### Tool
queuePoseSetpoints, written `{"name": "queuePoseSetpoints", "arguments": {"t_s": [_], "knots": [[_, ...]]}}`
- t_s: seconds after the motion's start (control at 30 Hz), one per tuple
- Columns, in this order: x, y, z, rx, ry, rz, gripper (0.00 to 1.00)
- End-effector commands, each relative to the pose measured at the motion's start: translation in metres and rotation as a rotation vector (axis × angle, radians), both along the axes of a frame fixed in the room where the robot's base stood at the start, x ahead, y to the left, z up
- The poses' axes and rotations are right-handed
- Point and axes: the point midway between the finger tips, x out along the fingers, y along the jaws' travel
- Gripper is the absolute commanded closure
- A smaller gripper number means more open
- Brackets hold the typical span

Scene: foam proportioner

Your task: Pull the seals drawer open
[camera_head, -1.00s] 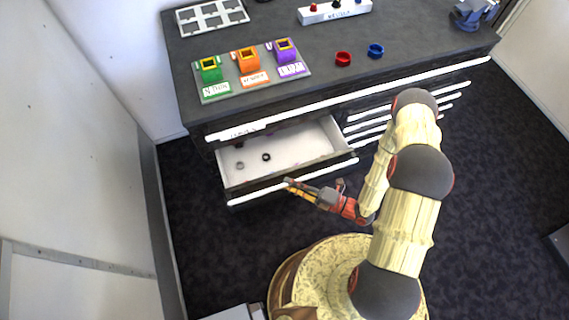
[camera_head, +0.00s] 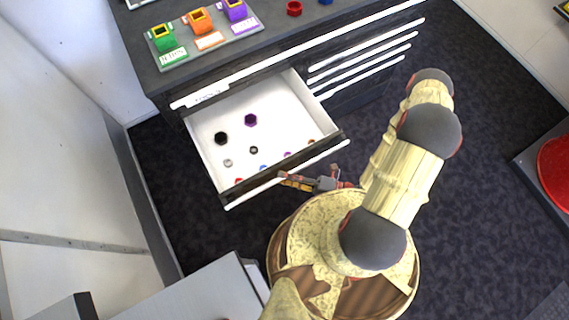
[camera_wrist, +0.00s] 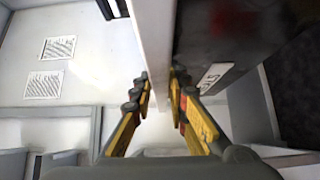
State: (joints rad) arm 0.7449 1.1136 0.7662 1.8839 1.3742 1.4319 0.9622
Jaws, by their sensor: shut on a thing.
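The open drawer (camera_head: 199,150) sticks out of the dark workbench in the head view, its white inside holding several small rings and nuts. Its dark front panel (camera_head: 240,194) has a white strip along the edge. My gripper (camera_head: 284,180) is at this front, right of its middle. In the wrist view my gripper (camera_wrist: 160,88) has its yellow-and-black fingers on both sides of a pale upright edge of the drawer front (camera_wrist: 152,35). A small white label (camera_wrist: 215,77) shows on the dark face there; I cannot read it for sure.
Green (camera_head: 163,40), orange (camera_head: 199,21) and purple (camera_head: 235,10) holders stand on a grey board on the bench. A red ring (camera_head: 294,8) lies beside them. Shut drawers (camera_head: 365,60) are to the right.

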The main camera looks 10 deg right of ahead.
Motion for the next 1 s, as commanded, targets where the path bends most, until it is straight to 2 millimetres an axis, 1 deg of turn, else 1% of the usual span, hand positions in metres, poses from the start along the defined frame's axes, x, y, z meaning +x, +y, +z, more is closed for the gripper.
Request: {"name": "queuePoseSetpoints", "arguments": {"t_s": [0.3,0.33,0.63,1.0], "knots": [[0.0004,-0.0007,-0.0002,0.0,0.0,-0.001,1.0],[0.0004,-0.0007,-0.0002,0.0,0.0,-0.001,0.83],[0.0003,-0.0005,-0.0001,0.0,0.0,-0.001,0.66],[0.0003,-0.0005,0.0027,0.0,0.0,-0.001,0.65]]}}
